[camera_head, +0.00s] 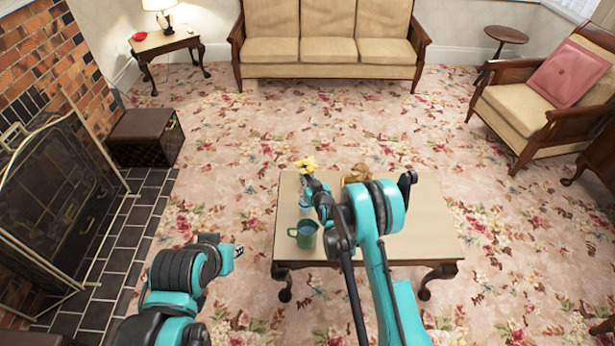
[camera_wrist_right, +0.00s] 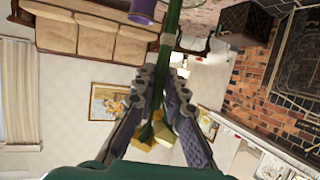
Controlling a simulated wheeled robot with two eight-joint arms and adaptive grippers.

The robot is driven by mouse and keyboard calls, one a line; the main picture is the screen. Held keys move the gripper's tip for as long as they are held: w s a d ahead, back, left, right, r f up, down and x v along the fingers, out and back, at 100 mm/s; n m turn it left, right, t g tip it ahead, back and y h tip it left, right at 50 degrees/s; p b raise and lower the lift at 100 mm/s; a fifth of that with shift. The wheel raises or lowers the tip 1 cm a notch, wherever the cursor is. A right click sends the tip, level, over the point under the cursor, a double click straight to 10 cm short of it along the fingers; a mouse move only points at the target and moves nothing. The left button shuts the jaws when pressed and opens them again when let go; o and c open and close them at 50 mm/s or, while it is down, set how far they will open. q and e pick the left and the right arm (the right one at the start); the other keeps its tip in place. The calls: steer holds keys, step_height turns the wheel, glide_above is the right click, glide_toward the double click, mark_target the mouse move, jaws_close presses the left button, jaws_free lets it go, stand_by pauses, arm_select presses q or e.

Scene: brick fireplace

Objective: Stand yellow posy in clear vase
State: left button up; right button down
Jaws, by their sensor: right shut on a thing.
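The yellow posy (camera_head: 305,164) is above the far left part of the low table (camera_head: 430,225). My right gripper (camera_head: 311,184) is shut on it. In the right wrist view my right gripper (camera_wrist_right: 170,95) has its fingers on both sides of the green stem (camera_wrist_right: 173,30), with the yellow blooms (camera_wrist_right: 143,136) on the palm side. A pale bluish, see-through thing (camera_head: 305,207), perhaps the clear vase, shows below the posy, partly hidden by my gripper. I cannot tell whether the stem touches it. My left gripper (camera_head: 238,251) is small and empty-looking, left of the table.
A green jug (camera_head: 304,234) stands on the table's left front part. A brown object (camera_head: 358,173) sits at the back, partly behind my right arm. A purple container (camera_wrist_right: 143,10) shows at the top of the right wrist view. Open carpet surrounds the table.

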steer(key=shift+f, duration=1.8)
steer(key=c, duration=1.5)
jaws_free()
